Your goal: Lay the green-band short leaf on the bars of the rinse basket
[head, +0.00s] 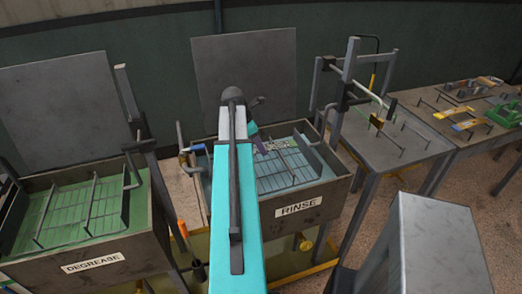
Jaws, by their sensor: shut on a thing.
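The rinse basket (310,176), a dark wire frame with bars, sits in the tank marked RINSE, over pale blue-green liquid. My gripper (270,146) is over the back left part of this basket, partly hidden behind my turquoise arm. It is shut on a small greyish piece (287,147), which I take to be the short leaf. Its green band is too small to make out. I cannot tell whether the piece touches the bars.
A DEGREASE tank (93,266) with green liquid stands at left. Raised grey lids stand behind both tanks. A rack frame (347,85) on a table is at right, and a further table holds yellow-banded leaves (453,112) and a green fixture (504,115). The basket's front right bars look clear.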

